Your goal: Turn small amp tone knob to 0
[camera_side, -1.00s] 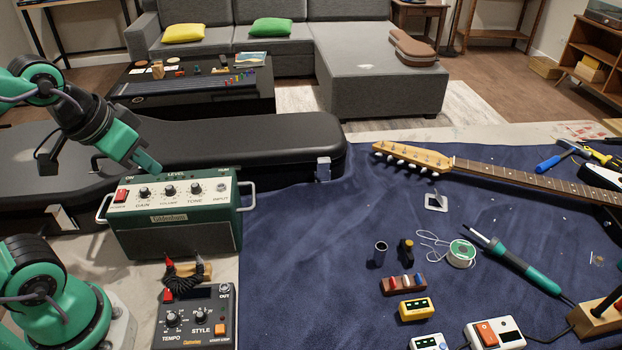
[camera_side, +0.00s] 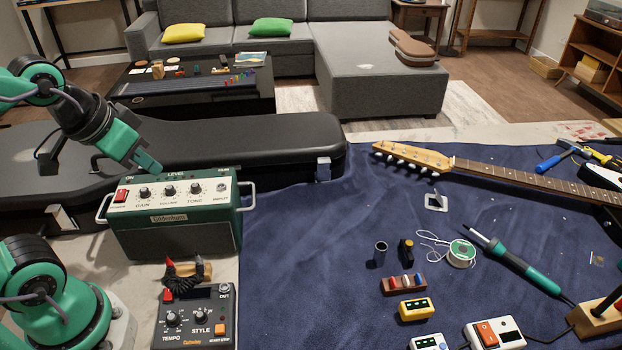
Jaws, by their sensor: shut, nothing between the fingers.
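The small green amp (camera_side: 180,233) stands at the left of the bench with its cream control panel facing up and toward the camera. The tone knob (camera_side: 195,188) is the rightmost of three dark knobs on the panel, left of the input jack. Its pointer setting is too small to read. My gripper (camera_side: 156,170) is shut and empty, tilted down to the right, just above and behind the panel's back edge near the volume knob (camera_side: 169,190). It appears apart from the tone knob, to its upper left. The gain knob (camera_side: 144,192) and red power switch (camera_side: 120,196) sit farther left.
A carry handle (camera_side: 250,196) sticks out at the amp's right end. A black guitar case (camera_side: 260,140) lies behind the amp. A pedal (camera_side: 196,318) with a dark coiled cable stands in front. The blue mat (camera_side: 310,260) to the right has clear room.

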